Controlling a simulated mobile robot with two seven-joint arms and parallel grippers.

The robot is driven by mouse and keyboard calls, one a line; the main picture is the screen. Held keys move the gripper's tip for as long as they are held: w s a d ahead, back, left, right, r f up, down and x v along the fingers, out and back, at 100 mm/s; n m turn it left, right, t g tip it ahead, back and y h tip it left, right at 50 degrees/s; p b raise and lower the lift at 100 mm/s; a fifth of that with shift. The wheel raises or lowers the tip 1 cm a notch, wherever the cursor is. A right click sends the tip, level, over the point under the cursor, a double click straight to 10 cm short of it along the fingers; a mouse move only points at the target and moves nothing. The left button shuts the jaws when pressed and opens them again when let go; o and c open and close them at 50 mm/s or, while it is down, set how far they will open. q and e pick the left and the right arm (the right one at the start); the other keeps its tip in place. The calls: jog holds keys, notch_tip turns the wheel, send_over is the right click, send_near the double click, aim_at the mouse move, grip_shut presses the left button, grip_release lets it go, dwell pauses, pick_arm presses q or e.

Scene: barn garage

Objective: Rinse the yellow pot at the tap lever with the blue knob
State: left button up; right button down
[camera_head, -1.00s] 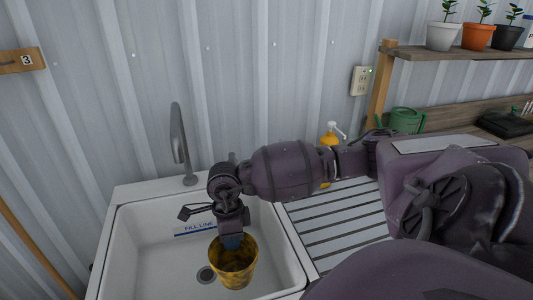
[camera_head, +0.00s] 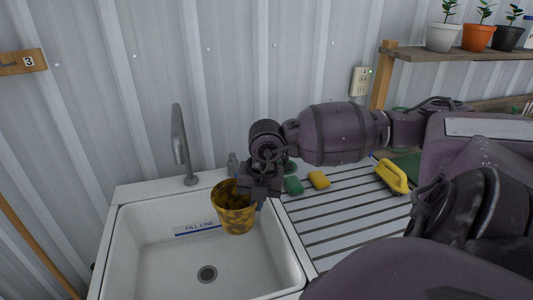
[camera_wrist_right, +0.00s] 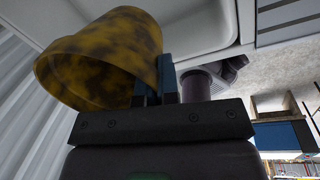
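The yellow pot (camera_head: 228,218), blotched with dark dirt, hangs over the back right part of the white sink (camera_head: 130,250), above the basin floor. In the right wrist view the pot (camera_wrist_right: 95,60) is tilted. My right gripper (camera_head: 254,198) is shut on the pot's wall at its right side; the fingers (camera_wrist_right: 162,80) pinch it in the wrist view. The grey tap (camera_head: 178,145) with its curved spout stands at the sink's back, left of the pot. A small grey part (camera_head: 232,163) shows behind the pot; I cannot tell a blue knob there. My left gripper is out of view.
A green sponge (camera_head: 293,186), a yellow sponge (camera_head: 319,179) and a yellow-handled brush (camera_head: 391,177) lie on the ribbed drainboard (camera_head: 340,225) at the right. The basin has a drain (camera_head: 207,273) and a FILL LINE label (camera_head: 196,228). Plant pots stand on a shelf (camera_head: 450,52).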

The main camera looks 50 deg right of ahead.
aim_at(222, 190)
jog(key=shift+w+d+r+m+h+b, duration=0.15)
jog(key=shift+r+m, duration=0.5)
jog(key=shift+m, duration=0.9)
jog(key=shift+w+d+r+m+h+b, duration=0.1)
jog(key=shift+r+m+h+b, duration=0.15)
jog(key=shift+r+m, duration=0.9)
jog(key=shift+w+d+r+m+h+b, duration=0.1)
jog(key=shift+r+m+h+b, duration=0.1)
jog(key=shift+m, duration=1.8)
jog(key=shift+w+a+f+b, duration=0.2)
jog(key=shift+w+a+b, duration=0.3)
jog(key=shift+w, duration=0.35)
jog(key=shift+w+a+f+b, duration=0.2)
jog(key=shift+w+a+b, duration=0.25)
jog(key=shift+w, duration=0.45)
jog(key=shift+w+a+f+b, duration=0.2)
jog(key=shift+w+a+b, duration=0.3)
jog(key=shift+w, duration=0.35)
jog(key=shift+w+a+f+b, duration=0.1)
jog(key=shift+w+a+b, duration=0.1)
jog(key=shift+w+b, duration=0.3)
jog(key=shift+w+a+f, duration=0.15)
jog(key=shift+w+a, duration=0.15)
jog(key=shift+w, duration=0.35)
jog(key=w, duration=0.1)
jog(key=w+a+b, duration=0.1)
jog(key=shift+w+a+f, duration=0.2)
jog(key=shift+w, duration=0.2)
jog(key=shift+s, duration=0.1)
